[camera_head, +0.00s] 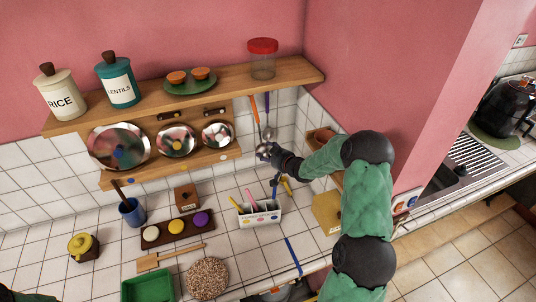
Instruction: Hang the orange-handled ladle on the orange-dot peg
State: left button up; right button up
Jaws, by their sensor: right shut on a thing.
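The orange-handled ladle (255,108) stands nearly upright, handle up, in front of the tiled wall below the right part of the shelf. Its metal stem runs down to a shiny bowl beside my right gripper (271,156). My right gripper is shut on the ladle near its lower end; the fingers are small and partly hidden. The orange-dot peg cannot be made out, and whether the ladle's top touches a peg cannot be told. My left gripper is out of view.
The wooden shelf (215,84) above holds a red-lidded jar (263,60) and canisters. Metal lids (119,146) stand in a lower rack at left. A white utensil caddy (260,216) stands below my right gripper. A wooden box (327,213) is beside my right arm.

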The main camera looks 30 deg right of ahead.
jog(key=shift+w, duration=0.2)
dwell(0.3)
jog(key=shift+w+d+f, duration=0.15)
jog(key=shift+w+d, duration=0.05)
jog(key=shift+w, duration=0.45)
jog(key=shift+w+d+f, duration=0.1)
jog(key=shift+w+d, duration=0.05)
jog(key=shift+w, duration=0.45)
jog(key=shift+w+b, duration=0.1)
jog(key=shift+b, duration=0.2)
jog(key=shift+w+d+f+b, duration=0.3)
jog(key=shift+w+f, duration=0.15)
jog(key=shift+w, duration=0.25)
jog(key=shift+c, duration=0.2)
jog(key=o, duration=1.3)
